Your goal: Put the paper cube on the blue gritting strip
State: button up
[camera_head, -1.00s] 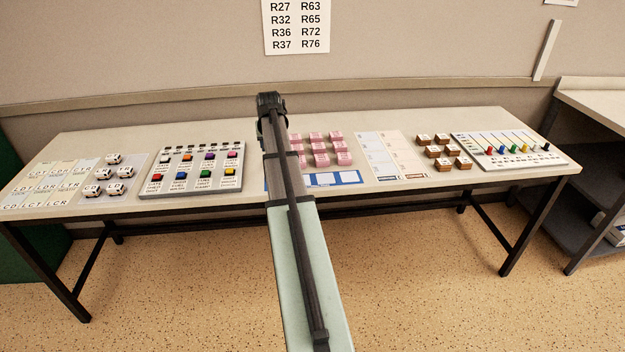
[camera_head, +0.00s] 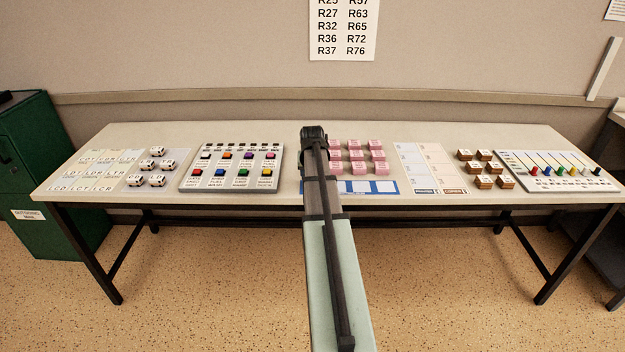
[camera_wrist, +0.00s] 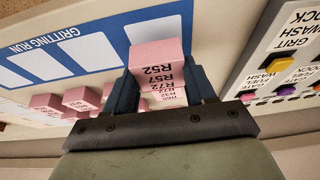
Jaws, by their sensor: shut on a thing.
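My gripper (camera_wrist: 163,84) is shut on a pink paper cube (camera_wrist: 158,54), with a dark blue finger on each side of it. The cube's label reads R52, R57, R72 and more. The blue gritting strip (camera_wrist: 100,28) lies behind the cube in the wrist view, marked GRITTING RUN, with a row of white squares that look empty where seen. The cube overlaps the square at the strip's right end there; I cannot tell whether it touches. In the head view the strip (camera_head: 391,187) lies at the table's front edge, and my arm hides the held cube and the strip's left end.
Several pink cubes (camera_head: 355,155) stand behind the strip. A grey button panel (camera_head: 232,187) is close on the left, also near my gripper in the wrist view (camera_wrist: 246,82). White cubes (camera_head: 156,164), brown cubes (camera_head: 485,168) and a slider board (camera_head: 556,170) stand farther off.

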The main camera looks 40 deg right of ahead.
jog(key=shift+f, duration=1.2)
jog(key=shift+f, duration=0.15)
jog(key=o, duration=1.1)
jog(key=shift+o, duration=0.2)
jog(key=v, duration=1.2)
jog(key=shift+w, duration=0.1)
